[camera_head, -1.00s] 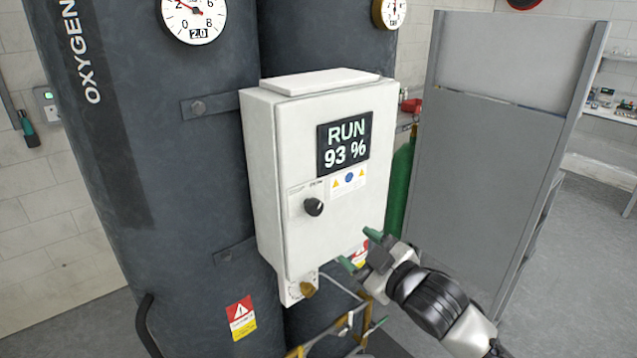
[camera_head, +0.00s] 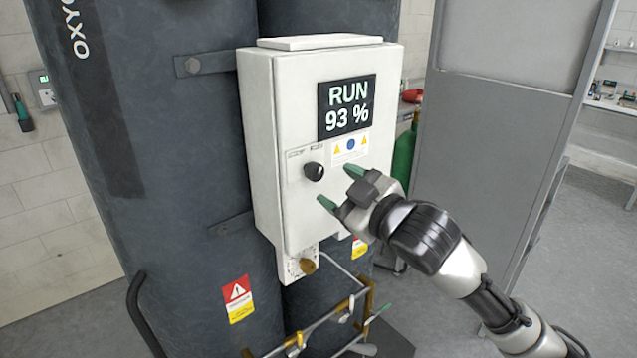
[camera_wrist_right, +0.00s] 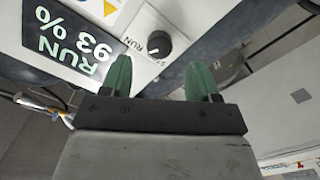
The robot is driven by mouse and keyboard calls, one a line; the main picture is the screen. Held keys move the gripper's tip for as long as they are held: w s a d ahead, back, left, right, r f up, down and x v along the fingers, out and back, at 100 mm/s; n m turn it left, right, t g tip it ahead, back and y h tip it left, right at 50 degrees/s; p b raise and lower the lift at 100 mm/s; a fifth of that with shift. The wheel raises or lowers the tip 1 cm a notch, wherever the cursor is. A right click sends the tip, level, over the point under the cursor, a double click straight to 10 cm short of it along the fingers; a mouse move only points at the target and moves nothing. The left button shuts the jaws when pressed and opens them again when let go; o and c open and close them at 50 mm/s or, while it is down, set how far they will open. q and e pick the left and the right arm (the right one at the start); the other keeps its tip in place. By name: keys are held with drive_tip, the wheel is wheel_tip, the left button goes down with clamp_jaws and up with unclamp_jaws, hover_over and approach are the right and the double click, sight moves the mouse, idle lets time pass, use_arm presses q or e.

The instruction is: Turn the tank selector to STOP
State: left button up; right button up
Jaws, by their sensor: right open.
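The tank selector (camera_head: 313,171) is a black round knob on the front of a white control box (camera_head: 292,220). The display (camera_head: 346,106) above it reads RUN 93 %. My right gripper (camera_head: 340,187) is open, with green fingertips pointing at the box just below and right of the knob. In the right wrist view the knob (camera_wrist_right: 158,43) lies ahead of the open fingers (camera_wrist_right: 162,76), between their directions and apart from them. The word RUN shows beside the knob; the other label is partly hidden or too small to read. My left gripper is not in view.
Large dark tanks (camera_head: 160,130) stand behind and left of the box. A brass fitting (camera_head: 308,266) sticks out under the box, with pipes (camera_head: 330,318) below. A green cylinder (camera_head: 404,158) and a grey panel (camera_head: 490,140) stand to the right.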

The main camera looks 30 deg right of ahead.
sight(318, 175)
drive_tip(key=w, duration=0.1)
drive_tip(key=w+p, duration=0.1)
drive_tip(key=w, duration=0.3)
drive_tip(key=shift+w+a+r+p, duration=0.25)
drive_tip(key=shift+p, duration=0.1)
drive_tip(key=shift+w+f, duration=0.1)
drive_tip(key=shift+w, duration=0.3)
drive_tip(key=c, duration=0.9)
